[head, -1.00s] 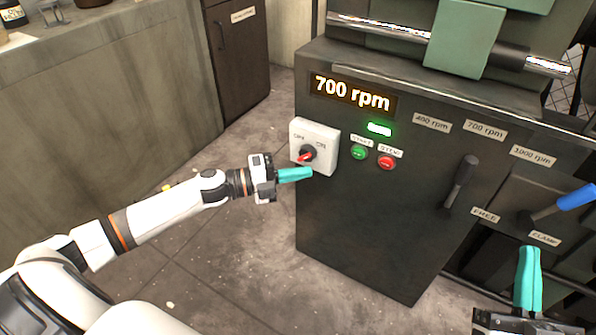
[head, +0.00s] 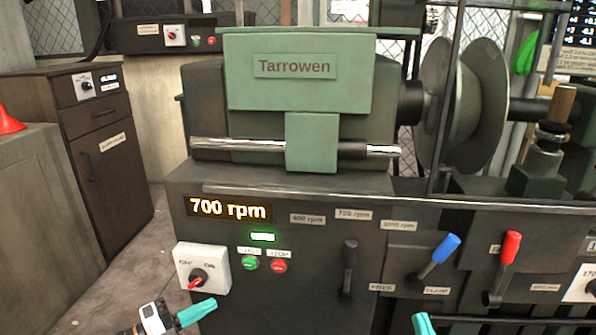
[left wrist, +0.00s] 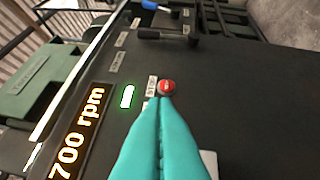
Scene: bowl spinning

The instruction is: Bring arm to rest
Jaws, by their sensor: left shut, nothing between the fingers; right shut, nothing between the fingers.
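My left gripper (head: 197,312) shows at the bottom of the head view, its teal fingers just below the white switch box (head: 219,263) and apart from the buttons. In the left wrist view its teal fingers (left wrist: 160,112) are together and empty, with their tips appearing near the red button (left wrist: 166,88). My right gripper (head: 423,324) shows only a teal fingertip at the bottom edge; the rest is out of frame. The red knob (head: 197,282) on the switch box points to the lower left.
The dark lathe cabinet (head: 310,270) fills the middle, with a lit "700 rpm" display (head: 228,208) and a glowing green lamp (head: 263,237). Black (head: 349,265), blue (head: 440,254) and red levers (head: 508,255) project from its front. Floor (head: 140,255) is open at the left.

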